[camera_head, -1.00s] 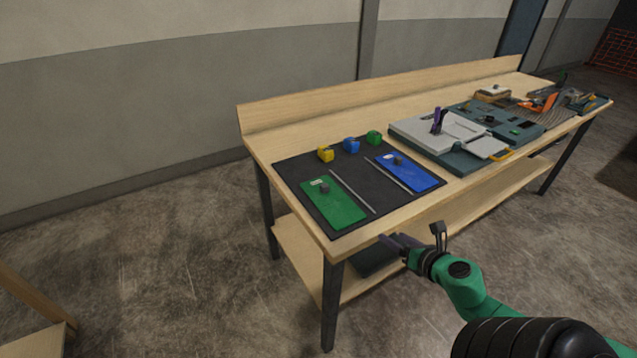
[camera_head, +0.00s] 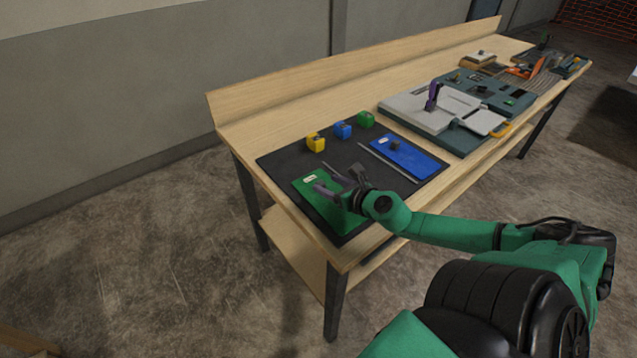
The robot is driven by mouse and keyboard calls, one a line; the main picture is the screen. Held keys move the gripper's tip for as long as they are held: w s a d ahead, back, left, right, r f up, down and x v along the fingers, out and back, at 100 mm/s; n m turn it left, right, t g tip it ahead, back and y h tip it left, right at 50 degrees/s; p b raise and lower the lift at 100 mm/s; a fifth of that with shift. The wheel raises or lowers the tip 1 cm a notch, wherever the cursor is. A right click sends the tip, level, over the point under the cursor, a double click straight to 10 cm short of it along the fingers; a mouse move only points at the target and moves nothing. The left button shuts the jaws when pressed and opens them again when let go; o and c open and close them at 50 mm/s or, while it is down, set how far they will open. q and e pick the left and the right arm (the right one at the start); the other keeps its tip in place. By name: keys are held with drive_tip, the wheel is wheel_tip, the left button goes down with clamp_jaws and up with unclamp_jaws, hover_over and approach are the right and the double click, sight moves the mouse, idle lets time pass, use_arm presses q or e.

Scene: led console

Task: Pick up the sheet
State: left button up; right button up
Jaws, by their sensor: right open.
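A flat green sheet (camera_head: 312,206) with a small white label lies on the black mat (camera_head: 279,160) at the near left end of the workbench. A blue sheet (camera_head: 415,159) with a small dark knob lies farther right on the same mat. My right gripper (camera_head: 326,180) is open, with its fingers over the green sheet and pointing left. It hides part of that sheet, including its knob. I cannot tell whether the fingers touch the sheet. My left gripper is not in view.
Yellow (camera_head: 316,143), blue (camera_head: 343,130) and green (camera_head: 366,119) blocks stand along the mat's back edge. A thin metal rod (camera_head: 386,162) lies beside the blue sheet. A grey hinged device (camera_head: 432,109) stands to the right, with tools beyond it. A low backboard runs behind.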

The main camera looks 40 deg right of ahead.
sight(320, 182)
drive_tip(key=x, duration=0.1)
drive_tip(key=b+x, duration=0.1)
drive_tip(key=x, duration=0.1)
drive_tip(key=shift+a, duration=0.25)
drive_tip(key=shift+b+x, duration=0.35)
drive_tip(key=shift+x, duration=0.55)
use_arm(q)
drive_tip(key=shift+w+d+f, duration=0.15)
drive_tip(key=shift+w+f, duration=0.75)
use_arm(e)
clamp_jaws()
